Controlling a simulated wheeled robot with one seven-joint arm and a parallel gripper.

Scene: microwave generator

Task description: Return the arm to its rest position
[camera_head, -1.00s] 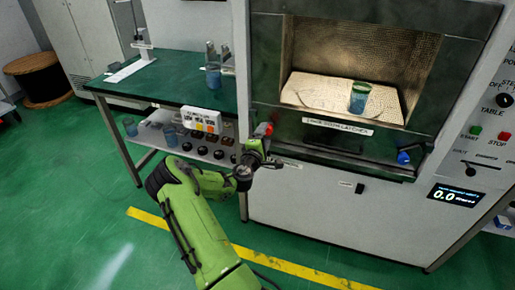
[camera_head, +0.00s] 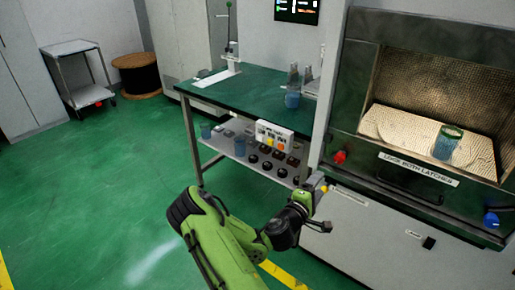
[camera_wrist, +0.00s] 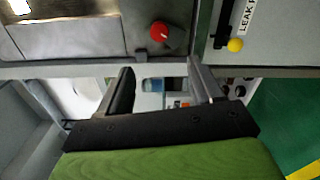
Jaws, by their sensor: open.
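My green arm reaches up from the bottom of the head view. My gripper (camera_head: 322,207) is near the lower left front of the microwave cabinet. In the wrist view my gripper (camera_wrist: 165,85) shows two dark fingers spread wide, with nothing between them. Behind the gap, a blue beaker and the bench shelf show small and partly hidden. A beaker with blue liquid (camera_head: 447,143) stands inside the open microwave chamber (camera_head: 405,125), well apart from my gripper.
A red knob (camera_head: 340,156) and a blue knob (camera_head: 491,219) jut from the chamber front. The green floor at left is clear.

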